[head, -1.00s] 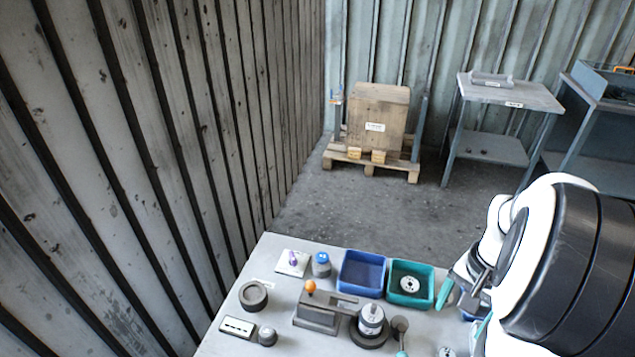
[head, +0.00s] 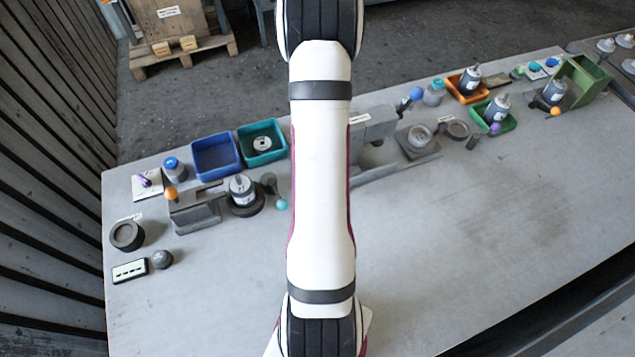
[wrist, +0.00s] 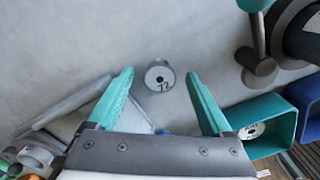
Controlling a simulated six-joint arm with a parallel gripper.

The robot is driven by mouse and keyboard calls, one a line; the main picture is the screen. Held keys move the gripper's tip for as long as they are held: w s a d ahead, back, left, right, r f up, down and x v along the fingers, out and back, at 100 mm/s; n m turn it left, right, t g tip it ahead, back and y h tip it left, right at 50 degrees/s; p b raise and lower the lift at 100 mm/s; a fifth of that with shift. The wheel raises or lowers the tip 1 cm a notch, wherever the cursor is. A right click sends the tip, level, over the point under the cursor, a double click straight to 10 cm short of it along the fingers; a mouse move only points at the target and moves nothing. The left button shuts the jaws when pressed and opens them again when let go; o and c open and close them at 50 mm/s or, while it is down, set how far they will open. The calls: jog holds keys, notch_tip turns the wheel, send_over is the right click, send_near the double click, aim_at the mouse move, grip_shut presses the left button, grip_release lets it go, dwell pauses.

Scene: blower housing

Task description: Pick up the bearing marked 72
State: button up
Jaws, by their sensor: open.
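The bearing marked 72 (wrist: 160,77) is a small grey ring with a dark centre hole, on the pale bench top in the wrist view. My gripper (wrist: 159,72) is open, with its teal fingers on either side of the bearing in the picture and no visible contact. I cannot tell how high the fingertips are above the bench. In the head view my arm hides the gripper and this bearing. Another disc-shaped part (head: 262,143) lies in the teal bin (head: 283,154); it also shows in the wrist view (wrist: 252,130).
A blue bin (head: 217,174) stands beside the teal bin. A fixture with an orange knob (head: 171,193) and a black-based cylinder (head: 240,188) stand in front. Green and orange bins with canisters are at the right. The bench's front right (head: 450,240) is clear.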

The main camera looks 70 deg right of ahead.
grip_shut()
dwell(0.4)
